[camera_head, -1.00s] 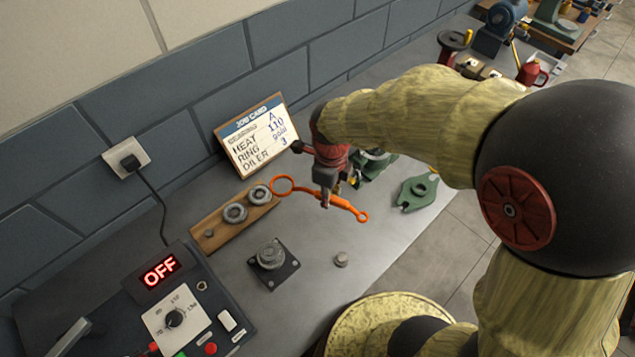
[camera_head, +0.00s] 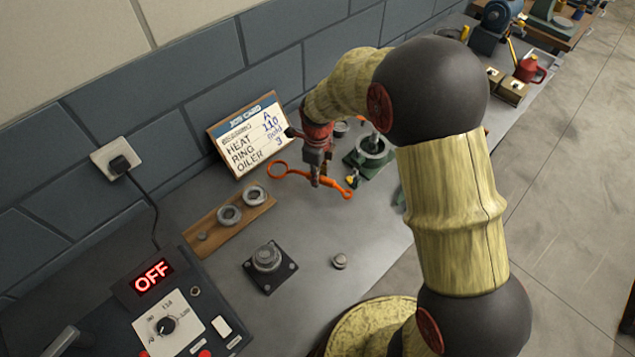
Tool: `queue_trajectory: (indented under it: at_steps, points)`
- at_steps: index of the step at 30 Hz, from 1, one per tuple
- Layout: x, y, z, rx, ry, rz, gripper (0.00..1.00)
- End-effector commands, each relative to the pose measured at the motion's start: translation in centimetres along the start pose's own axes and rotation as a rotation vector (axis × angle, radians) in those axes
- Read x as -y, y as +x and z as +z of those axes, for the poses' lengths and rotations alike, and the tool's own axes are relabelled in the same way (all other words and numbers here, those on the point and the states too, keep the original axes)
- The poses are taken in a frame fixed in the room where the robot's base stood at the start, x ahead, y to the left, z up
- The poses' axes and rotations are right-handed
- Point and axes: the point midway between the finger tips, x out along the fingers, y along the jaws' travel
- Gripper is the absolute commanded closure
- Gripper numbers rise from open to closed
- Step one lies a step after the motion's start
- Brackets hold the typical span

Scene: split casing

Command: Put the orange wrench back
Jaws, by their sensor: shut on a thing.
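The orange wrench (camera_head: 333,185) is a long tool with a large open ring at its left end and a small ring at its right end. My gripper (camera_head: 316,181) points down and is shut on the middle of the wrench's shaft. The wrench appears to be above the grey bench (camera_head: 330,225), in front of the job card (camera_head: 252,137); its exact height is hard to tell. The fingertips partly cover the shaft.
A wooden board (camera_head: 240,215) with metal rings lies left of the wrench. A black-based metal post (camera_head: 268,262) and a small grey knob (camera_head: 339,261) stand nearer. A green casing (camera_head: 370,152) is to the right. A control box reading OFF (camera_head: 153,275) is front left.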

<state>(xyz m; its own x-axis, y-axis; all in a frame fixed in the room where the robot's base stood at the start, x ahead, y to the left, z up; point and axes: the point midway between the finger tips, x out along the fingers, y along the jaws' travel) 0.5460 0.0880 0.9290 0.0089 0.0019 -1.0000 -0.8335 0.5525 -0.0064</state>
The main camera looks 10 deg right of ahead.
Motion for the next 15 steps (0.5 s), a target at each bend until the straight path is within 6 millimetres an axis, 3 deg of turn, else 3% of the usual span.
queue_trajectory:
  at_steps: [4, 15]
  points:
    - [-0.1, 2.3, -0.1, -0.003, 0.0, 0.003, 1.0]
    - [-0.1, 2.6, -0.1, -0.002, 0.0, 0.002, 1.0]
